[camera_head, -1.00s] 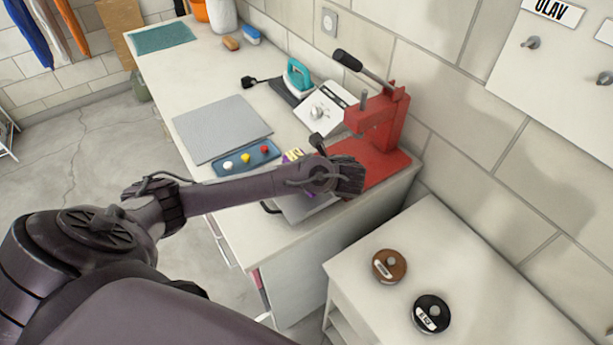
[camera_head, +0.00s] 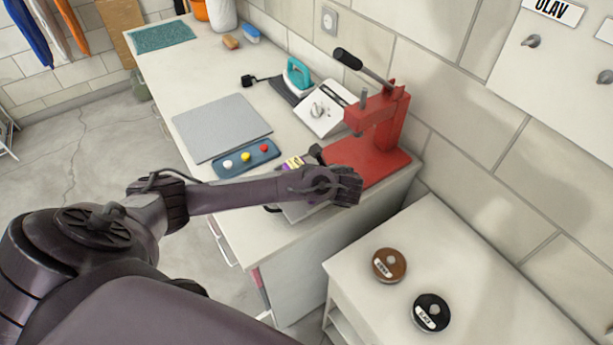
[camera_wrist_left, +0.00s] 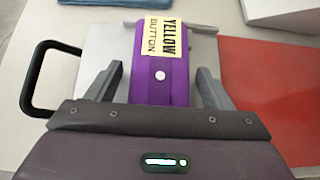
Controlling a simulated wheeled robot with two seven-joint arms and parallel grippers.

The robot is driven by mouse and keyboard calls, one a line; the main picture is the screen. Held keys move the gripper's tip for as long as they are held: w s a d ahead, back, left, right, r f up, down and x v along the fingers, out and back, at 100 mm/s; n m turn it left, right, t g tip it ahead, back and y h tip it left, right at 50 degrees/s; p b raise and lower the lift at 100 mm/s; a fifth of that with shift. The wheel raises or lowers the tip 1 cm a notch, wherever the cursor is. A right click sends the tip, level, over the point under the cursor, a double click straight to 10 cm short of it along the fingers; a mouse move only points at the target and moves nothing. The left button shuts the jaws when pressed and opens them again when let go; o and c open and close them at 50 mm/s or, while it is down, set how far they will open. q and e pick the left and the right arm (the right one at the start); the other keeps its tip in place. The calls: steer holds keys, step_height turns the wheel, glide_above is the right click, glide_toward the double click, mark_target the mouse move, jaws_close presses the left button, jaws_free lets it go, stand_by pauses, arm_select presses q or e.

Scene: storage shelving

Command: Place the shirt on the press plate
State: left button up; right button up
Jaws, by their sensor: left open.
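A purple item (camera_wrist_left: 160,88) with a small white dot and a pale label reading "YELLOW BUTTON" lies on a light tray-like surface in the left wrist view. In the head view only its labelled end (camera_head: 292,162) shows past my arm. I cannot tell for sure that it is the shirt. My left gripper (camera_wrist_left: 160,68) is open, with one finger on each side of the purple item and gaps visible. In the head view my arm hides most of this. A flat grey plate (camera_head: 220,128) lies bare on the bench. A red lever press (camera_head: 375,145) stands at the right.
A blue tray with white, yellow and red buttons (camera_head: 246,158) is beside the grey plate. A teal iron (camera_head: 298,75) and a white dial box (camera_head: 325,110) stand behind. A black handle (camera_wrist_left: 38,80) sticks out left of the light surface.

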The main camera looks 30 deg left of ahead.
arm_select(q)
steer(key=shift+d+r, duration=0.15)
steer(key=shift+r, duration=0.05)
steer(key=b+v, duration=0.1)
steer(key=v, duration=0.7)
steer(key=shift+d, duration=0.1)
steer(key=p+v, duration=0.1)
steer(key=v, duration=0.2)
steer(key=shift+s+d+r, duration=0.1)
steer(key=shift+s+r, duration=0.05)
steer(key=shift+r, duration=0.15)
steer(key=shift+f, duration=0.1)
